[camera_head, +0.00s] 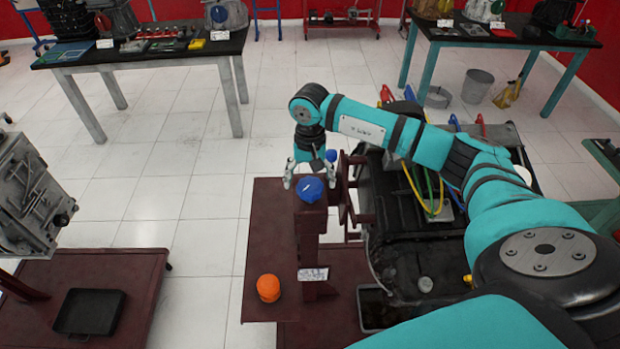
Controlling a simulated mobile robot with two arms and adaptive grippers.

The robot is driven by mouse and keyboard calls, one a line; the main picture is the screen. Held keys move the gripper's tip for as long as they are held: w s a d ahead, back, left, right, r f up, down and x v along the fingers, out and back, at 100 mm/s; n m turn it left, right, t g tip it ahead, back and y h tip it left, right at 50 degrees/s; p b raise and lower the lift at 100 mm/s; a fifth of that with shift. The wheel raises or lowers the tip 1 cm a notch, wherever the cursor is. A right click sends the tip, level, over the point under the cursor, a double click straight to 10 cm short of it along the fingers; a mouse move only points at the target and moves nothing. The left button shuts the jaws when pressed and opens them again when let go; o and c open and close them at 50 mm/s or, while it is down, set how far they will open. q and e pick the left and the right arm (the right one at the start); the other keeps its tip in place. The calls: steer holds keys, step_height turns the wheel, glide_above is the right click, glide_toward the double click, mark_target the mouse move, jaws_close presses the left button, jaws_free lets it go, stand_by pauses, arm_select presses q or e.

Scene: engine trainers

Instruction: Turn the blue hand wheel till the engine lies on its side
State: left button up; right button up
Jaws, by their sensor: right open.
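The blue hand wheel (309,190) sits on top of a dark red post of the engine stand, near the middle of the view. My right gripper (309,180) points down at the wheel's far edge. It is open, with one finger to each side of the wheel; I cannot tell whether they touch it. The dark engine (420,262) is mounted on the stand to the right of the post. My right arm covers much of it, so its exact tilt is hard to tell. My left gripper is out of view.
An orange knob-like piece (268,288) is on the stand's dark red base (262,235). Another grey engine (32,195) stands at the left, beside a black tray (90,312). Tables (150,60) with parts stand at the back. Tiled floor between is clear.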

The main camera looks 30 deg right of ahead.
steer(key=shift+f, duration=1.3)
steer(key=c, duration=1.2)
steer(key=shift+o, duration=0.2)
steer(key=m+b, duration=0.3)
steer(key=shift+w+d+f+m+b, duration=0.1)
steer(key=shift+m+b, duration=0.2)
steer(key=shift+b, duration=0.05)
steer(key=m+b, duration=0.2)
steer(key=m, duration=0.1)
steer(key=shift+b, duration=0.35)
steer(key=shift+r+m+b, duration=0.25)
steer(key=shift+m+b, duration=0.45)
steer(key=shift+m, duration=0.6)
